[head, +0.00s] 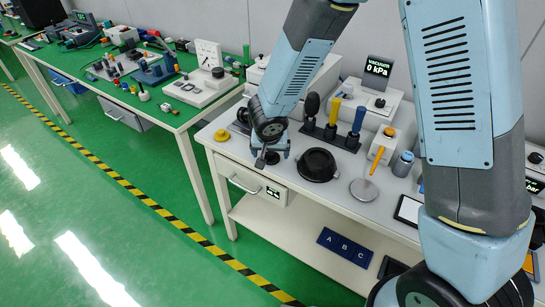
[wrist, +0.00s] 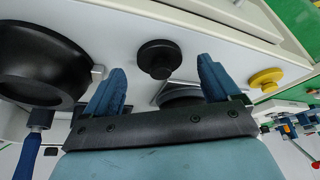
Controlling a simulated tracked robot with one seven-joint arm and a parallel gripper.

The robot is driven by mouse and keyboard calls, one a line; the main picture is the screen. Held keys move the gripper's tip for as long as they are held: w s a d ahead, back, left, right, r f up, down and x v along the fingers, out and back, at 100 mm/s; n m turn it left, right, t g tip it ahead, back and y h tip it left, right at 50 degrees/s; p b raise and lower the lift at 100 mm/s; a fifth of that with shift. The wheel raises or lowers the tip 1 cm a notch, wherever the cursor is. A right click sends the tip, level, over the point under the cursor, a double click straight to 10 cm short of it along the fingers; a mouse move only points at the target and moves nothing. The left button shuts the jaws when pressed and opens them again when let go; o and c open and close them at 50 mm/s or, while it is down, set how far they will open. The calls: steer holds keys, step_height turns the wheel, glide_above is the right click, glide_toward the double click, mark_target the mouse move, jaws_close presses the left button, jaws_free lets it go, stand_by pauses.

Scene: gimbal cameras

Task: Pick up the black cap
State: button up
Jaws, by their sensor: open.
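The black cap (wrist: 160,55) is a round, ridged disc with a raised knob. It stands on the white bench top near the front edge and shows just beyond my fingertips in the wrist view. In the head view the cap (head: 272,158) is small and partly hidden by my gripper (head: 270,151). My gripper, also in the wrist view (wrist: 160,82), has two blue fingers spread apart with nothing held. The cap lies roughly in line with the gap between them; whether a finger touches it I cannot tell.
A yellow cap (head: 221,135) sits left of the black cap in the head view. A black round dish (head: 317,165) is close on the right. Behind are a rack with upright handles (head: 333,128) and a vacuum display (head: 378,67). A drawer (head: 250,182) lies below the front edge.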

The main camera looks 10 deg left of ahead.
steer(key=shift+x, duration=0.85)
steer(key=shift+c, duration=0.5)
steer(key=c, duration=1)
